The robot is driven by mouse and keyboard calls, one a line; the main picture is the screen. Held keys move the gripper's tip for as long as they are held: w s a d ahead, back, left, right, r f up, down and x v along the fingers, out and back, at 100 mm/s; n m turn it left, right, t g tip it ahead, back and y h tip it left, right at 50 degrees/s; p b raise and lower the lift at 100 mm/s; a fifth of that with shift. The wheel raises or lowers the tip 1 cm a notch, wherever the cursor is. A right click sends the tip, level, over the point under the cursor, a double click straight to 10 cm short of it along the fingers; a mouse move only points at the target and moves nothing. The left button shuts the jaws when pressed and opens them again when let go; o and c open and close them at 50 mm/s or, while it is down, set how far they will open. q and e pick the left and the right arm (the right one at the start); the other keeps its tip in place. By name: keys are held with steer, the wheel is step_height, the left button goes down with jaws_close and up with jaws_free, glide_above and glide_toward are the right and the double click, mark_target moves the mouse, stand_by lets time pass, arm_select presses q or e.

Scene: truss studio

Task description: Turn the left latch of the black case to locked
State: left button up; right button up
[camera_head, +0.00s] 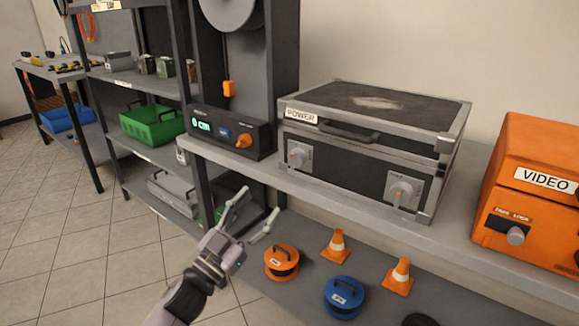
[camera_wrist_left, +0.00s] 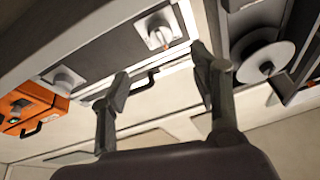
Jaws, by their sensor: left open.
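The black case (camera_head: 345,150) with silver edges and a POWER label stands closed on the grey shelf. Its left latch (camera_head: 297,155) is a round light knob on a plate, at the left of the front face. Its right latch (camera_head: 402,192) is a similar knob with a small orange mark. In the left wrist view the left latch (camera_wrist_left: 158,36) shows at the top, beyond the fingers. My left gripper (camera_head: 254,215) is open and empty, below and left of the case, in front of the shelf edge. It touches nothing that I can see. My right gripper is not in view.
An orange VIDEO case (camera_head: 515,237) stands right of the black case. A black device with an orange knob (camera_head: 243,141) stands left of it. Cable reels (camera_head: 344,292) and orange cones (camera_head: 397,277) sit on the lower shelf. The shelf's front edge (camera_head: 450,253) lies below the case.

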arm_select(q)
glide_toward(291, 164)
steer(key=x, duration=0.4)
steer(key=b+x, duration=0.1)
steer(key=x, duration=0.3)
steer(key=shift+d, duration=0.15)
steer(key=shift+b+x, duration=0.3)
steer(key=shift+x, duration=0.55)
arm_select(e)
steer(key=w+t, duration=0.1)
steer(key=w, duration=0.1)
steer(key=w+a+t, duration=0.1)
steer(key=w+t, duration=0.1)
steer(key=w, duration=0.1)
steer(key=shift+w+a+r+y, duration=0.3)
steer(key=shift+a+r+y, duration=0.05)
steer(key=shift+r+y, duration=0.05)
arm_select(q)
steer(key=c, duration=1.1)
steer(key=shift+c, duration=0.2)
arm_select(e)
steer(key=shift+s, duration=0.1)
